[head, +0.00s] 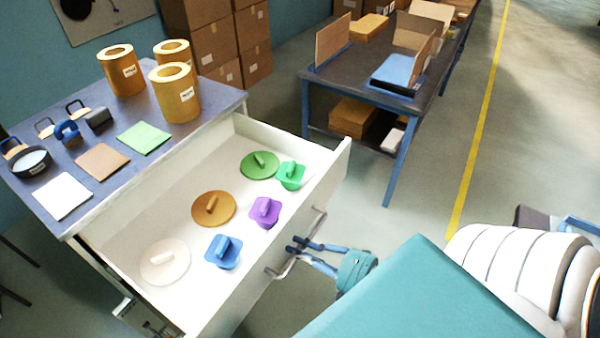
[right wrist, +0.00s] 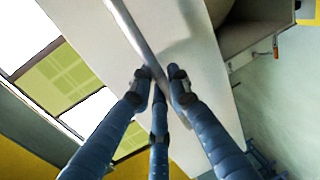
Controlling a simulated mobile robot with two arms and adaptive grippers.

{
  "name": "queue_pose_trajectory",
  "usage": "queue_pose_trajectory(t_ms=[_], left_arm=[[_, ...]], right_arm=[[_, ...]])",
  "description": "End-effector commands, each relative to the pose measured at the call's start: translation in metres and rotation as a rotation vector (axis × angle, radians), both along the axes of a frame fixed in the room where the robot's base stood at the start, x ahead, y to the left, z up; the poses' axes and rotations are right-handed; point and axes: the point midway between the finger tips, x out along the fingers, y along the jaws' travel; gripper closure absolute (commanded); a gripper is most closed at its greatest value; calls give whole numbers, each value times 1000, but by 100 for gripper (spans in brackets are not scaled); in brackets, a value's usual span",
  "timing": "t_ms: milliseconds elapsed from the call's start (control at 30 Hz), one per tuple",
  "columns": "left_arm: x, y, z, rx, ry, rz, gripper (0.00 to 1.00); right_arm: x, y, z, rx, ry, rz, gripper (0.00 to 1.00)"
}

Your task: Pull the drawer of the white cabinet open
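The white cabinet (head: 222,112) has a blue-grey top and stands at the left in the head view. Its white drawer (head: 318,178) is pulled far out, with its inside showing. The drawer's grey bar handle (head: 318,224) is on the front panel. My right gripper (head: 297,246) is at the handle, its blue fingers closed around the bar. In the right wrist view the handle bar (right wrist: 134,30) runs between the fingertips of the gripper (right wrist: 160,75), which sit close on both sides of it. My left gripper is in neither view.
Round lids, such as a green one (head: 259,165), and coloured square lids, such as a purple one (head: 265,212), lie in the drawer. Several yellow-brown rolls (head: 176,95) stand on the cabinet. A dark table (head: 345,85) stands behind. The floor right of it is clear.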

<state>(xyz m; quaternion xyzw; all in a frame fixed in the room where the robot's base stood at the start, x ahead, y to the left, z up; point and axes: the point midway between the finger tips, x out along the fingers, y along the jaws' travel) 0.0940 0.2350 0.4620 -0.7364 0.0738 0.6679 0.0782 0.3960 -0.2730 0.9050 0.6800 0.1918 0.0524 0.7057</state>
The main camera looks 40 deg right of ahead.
Motion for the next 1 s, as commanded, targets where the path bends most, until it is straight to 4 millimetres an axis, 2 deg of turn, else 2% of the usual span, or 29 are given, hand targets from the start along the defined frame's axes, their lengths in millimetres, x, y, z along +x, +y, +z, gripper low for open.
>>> queue_pose_trajectory(t_ms=[33, 100, 467, 567, 800, 1000], left_arm=[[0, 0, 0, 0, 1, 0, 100], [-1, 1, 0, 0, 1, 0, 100], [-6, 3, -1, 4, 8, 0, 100], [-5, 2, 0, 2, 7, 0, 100], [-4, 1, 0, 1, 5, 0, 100], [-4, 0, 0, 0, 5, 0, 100]], right_arm=[[-1, -1, -4, -2, 8, -2, 75], [-1, -1, -3, -2, 8, -2, 67], [-5, -2, -1, -1, 4, -2, 67], [-17, -6, 2, 0, 5, -1, 67], [-65, -24, 11, -1, 9, -4, 67], [-97, -35, 18, -1, 8, -3, 67]])
